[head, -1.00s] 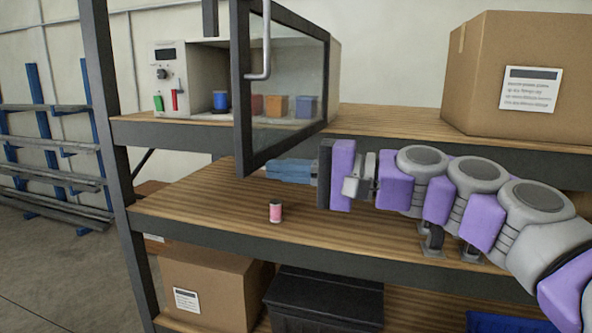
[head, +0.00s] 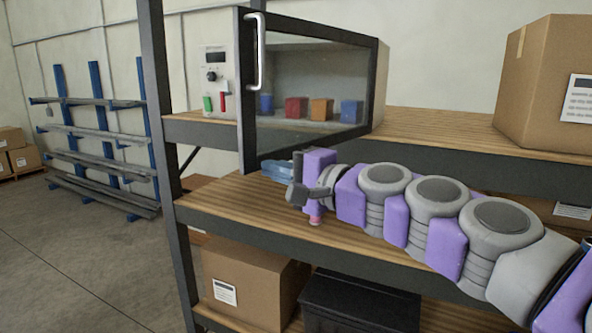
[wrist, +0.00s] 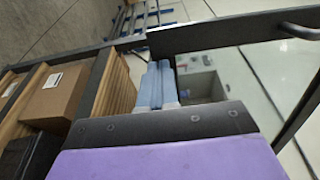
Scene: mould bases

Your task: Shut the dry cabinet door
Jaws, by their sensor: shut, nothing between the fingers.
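The dry cabinet (head: 380,85) stands on the upper shelf. Its glass door (head: 300,140), dark-framed with a pale vertical handle (head: 261,50), is ajar, its free left edge standing out in front of the control panel. My gripper (head: 272,171) is just below the door's lower edge, its light blue fingers pointing left and partly hidden by my wrist. In the wrist view the blue fingers (wrist: 160,68) are together and empty, close to the dark door frame (wrist: 215,36); I cannot tell whether they touch it. The handle also shows there (wrist: 302,31).
Small coloured containers (head: 297,107) sit inside the cabinet. A pink can (head: 315,221) on the lower shelf (head: 225,207) is mostly hidden by my wrist. A large carton (head: 545,85) is at right; a grey upright (head: 165,150) is at left.

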